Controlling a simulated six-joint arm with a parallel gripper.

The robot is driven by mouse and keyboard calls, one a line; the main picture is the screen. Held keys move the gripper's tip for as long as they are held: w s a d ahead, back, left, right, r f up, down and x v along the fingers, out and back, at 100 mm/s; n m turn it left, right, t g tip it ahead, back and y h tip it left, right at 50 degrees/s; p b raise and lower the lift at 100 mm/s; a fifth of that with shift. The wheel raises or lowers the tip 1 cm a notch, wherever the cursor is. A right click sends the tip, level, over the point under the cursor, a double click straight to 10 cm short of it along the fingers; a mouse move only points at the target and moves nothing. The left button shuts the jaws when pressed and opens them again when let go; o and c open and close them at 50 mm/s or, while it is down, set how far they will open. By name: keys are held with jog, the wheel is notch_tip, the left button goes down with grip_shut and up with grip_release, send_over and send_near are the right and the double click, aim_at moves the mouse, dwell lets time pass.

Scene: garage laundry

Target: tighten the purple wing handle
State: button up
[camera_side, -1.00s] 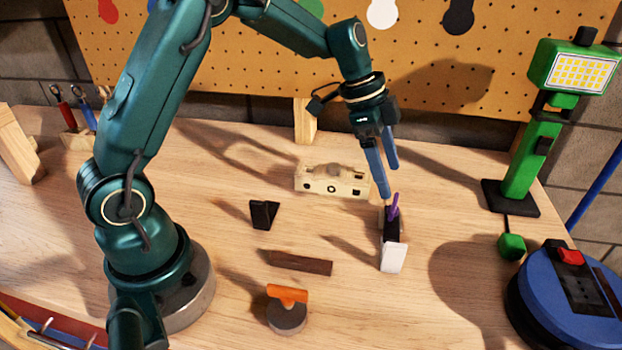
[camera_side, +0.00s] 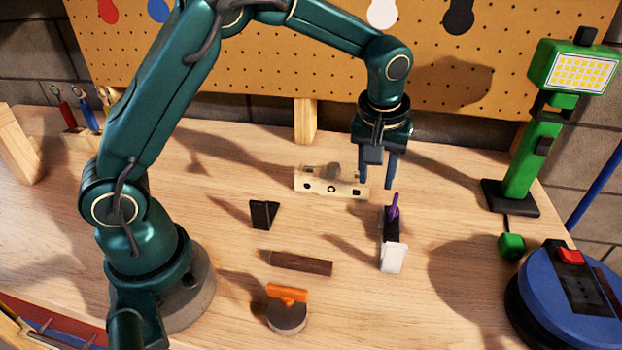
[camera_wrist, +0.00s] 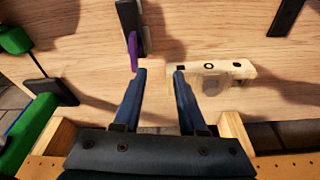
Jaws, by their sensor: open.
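The purple wing handle (camera_side: 394,207) stands up from a small black fixture (camera_side: 391,226) with a white front face (camera_side: 393,257), on the bench to the right of centre. In the wrist view the purple handle (camera_wrist: 132,50) lies just beyond the tip of the left finger, beside the black fixture (camera_wrist: 128,18). My gripper (camera_side: 376,184) points down with its blue fingers apart and nothing between them. It is above and behind the handle, a little to its left in the side view. In the wrist view the fingertips (camera_wrist: 162,72) are clear of the handle.
A pale block with dark holes (camera_side: 330,184) lies just left of my gripper. A black wedge (camera_side: 264,214), a brown bar (camera_side: 300,262) and an orange-handled round tool (camera_side: 287,308) lie nearer. A green lamp (camera_side: 522,165) and blue round machine (camera_side: 568,300) stand right. The pegboard (camera_side: 270,60) is behind.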

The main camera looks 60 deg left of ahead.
aim_at(395, 202)
jog(key=d, duration=0.1)
jog(key=d+t, duration=0.1)
jog(key=d+y, duration=0.1)
jog(key=shift+w+d+r, duration=0.3)
jog(key=shift+r, duration=0.1)
jog(key=shift+d+f, duration=0.1)
jog(key=shift+d, duration=0.3)
jog(key=shift+x, duration=2.45)
grip_shut()
